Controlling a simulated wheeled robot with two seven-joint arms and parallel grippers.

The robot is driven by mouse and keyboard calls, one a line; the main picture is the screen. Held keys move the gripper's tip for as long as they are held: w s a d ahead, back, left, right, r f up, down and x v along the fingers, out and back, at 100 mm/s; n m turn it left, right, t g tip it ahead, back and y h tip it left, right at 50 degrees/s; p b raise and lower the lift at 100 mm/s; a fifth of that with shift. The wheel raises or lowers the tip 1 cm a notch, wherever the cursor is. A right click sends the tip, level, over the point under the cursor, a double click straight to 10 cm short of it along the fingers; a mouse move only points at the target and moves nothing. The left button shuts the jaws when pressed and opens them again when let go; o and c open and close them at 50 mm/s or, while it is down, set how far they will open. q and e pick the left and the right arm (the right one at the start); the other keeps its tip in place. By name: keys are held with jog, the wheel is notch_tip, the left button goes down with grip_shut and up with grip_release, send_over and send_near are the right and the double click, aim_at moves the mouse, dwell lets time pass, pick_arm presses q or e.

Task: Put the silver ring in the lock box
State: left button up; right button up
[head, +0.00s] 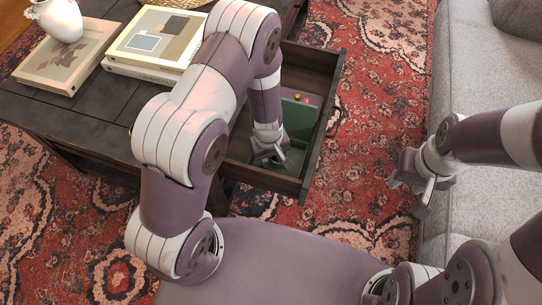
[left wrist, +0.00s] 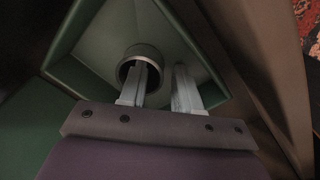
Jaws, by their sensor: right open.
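The silver ring (left wrist: 141,54) is in the left wrist view, on the pale floor of a green-walled box (left wrist: 62,68), apparently the lock box. My left gripper (left wrist: 161,68) reaches down into this box. One finger is over the ring's opening and appears to be inside it; the other is outside, to the right, with a gap between them. In the head view my left gripper (head: 268,160) is down in the open drawer and the ring is hidden. A green panel (head: 298,118) stands beside it. My right gripper (head: 412,190) is open and empty above the rug.
The drawer (head: 318,135) is pulled out of the dark coffee table (head: 60,118). Small red and yellow items (head: 301,98) lie at its far end. Books (head: 152,42) and a white vase (head: 58,20) are on the tabletop. A grey sofa (head: 480,85) is at right.

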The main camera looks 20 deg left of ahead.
pick_arm(q)
notch_tip(320, 180, up, 19)
jog(key=a+m+p, duration=0.2)
jog(key=p, duration=0.8)
jog(key=s+a+r+m+t, duration=0.1)
jog(key=s+a+r+m, duration=0.2)
jog(key=s+r+m, duration=0.2)
jog(key=s+r, duration=0.3)
jog(key=r, duration=0.3)
jog(key=shift+a+b, duration=0.3)
jog(key=shift+a, duration=0.05)
